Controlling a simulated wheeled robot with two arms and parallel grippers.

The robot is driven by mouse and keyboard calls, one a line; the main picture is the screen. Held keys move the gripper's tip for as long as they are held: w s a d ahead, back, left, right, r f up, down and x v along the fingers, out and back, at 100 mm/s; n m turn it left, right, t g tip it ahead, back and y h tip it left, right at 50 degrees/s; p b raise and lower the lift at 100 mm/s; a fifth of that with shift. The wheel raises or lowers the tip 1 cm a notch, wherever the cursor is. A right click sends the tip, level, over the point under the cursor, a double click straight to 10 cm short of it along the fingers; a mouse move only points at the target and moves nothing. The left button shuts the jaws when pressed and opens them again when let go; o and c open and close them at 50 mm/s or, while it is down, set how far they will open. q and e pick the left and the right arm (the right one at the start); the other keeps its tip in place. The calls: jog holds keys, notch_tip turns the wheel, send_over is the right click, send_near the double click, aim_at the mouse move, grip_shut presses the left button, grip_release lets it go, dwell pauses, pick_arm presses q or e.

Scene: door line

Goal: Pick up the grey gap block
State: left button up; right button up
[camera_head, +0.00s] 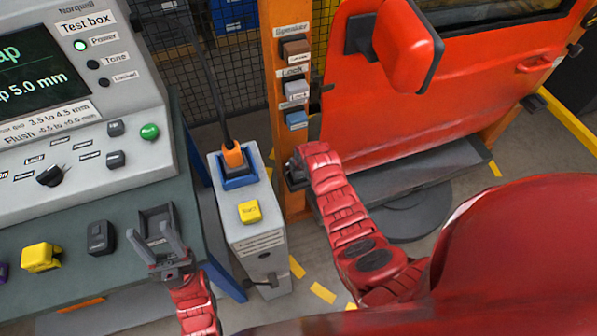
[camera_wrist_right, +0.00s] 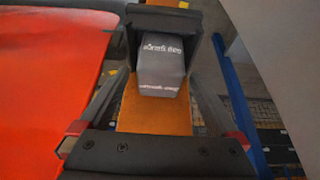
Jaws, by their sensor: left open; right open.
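A grey block (camera_wrist_right: 162,65) with upside-down white print, in which "gap" seems legible, shows in the right wrist view. It sits in a dark holder (camera_wrist_right: 193,20) against the orange post. My right gripper (camera_wrist_right: 155,95) is open, its fingers on either side below the block; I cannot tell if they touch it. In the head view my right gripper (camera_head: 294,176) is at the orange post, mostly hidden by its arm, and the block cannot be made out. My left gripper (camera_head: 160,242) is open and empty over the bench, in front of a dark tray (camera_head: 157,212).
A dark block (camera_head: 101,237) and a yellow block (camera_head: 41,257) stand on the bench (camera_head: 60,300) by the test box (camera_head: 85,100). A grey pedestal (camera_head: 255,235) with a yellow button stands beside the orange post (camera_head: 272,70). A red door (camera_head: 395,110) is right of the post.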

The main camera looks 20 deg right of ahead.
grip_shut()
dwell(0.3)
jog(key=shift+r, duration=0.15)
